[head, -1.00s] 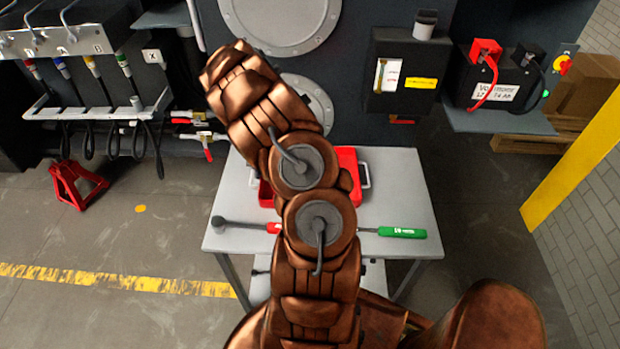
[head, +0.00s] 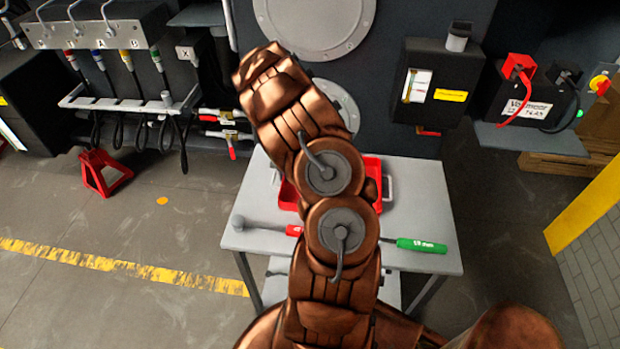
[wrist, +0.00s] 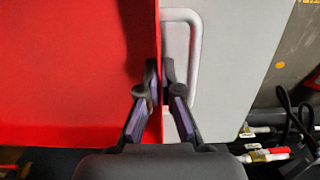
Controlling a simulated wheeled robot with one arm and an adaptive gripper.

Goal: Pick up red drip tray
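The red drip tray (head: 372,172) lies on the grey table in the head view, largely hidden behind my copper arm. It fills the left of the wrist view (wrist: 75,65), with its right wall running upright in the picture. My gripper (wrist: 160,72) has one finger on each side of that wall. The fingertips are close together with the thin wall between them, and the gripper appears shut on it. A pale looped handle (wrist: 198,45) is just right of the wall. My gripper is hidden behind the arm in the head view.
The grey table (head: 425,205) also bears a green-handled tool (head: 422,245) and a grey-headed tool (head: 262,226) with a red part. A dark machine panel with boxes (head: 440,85) stands close behind. A red stand (head: 103,172) is on the floor at left.

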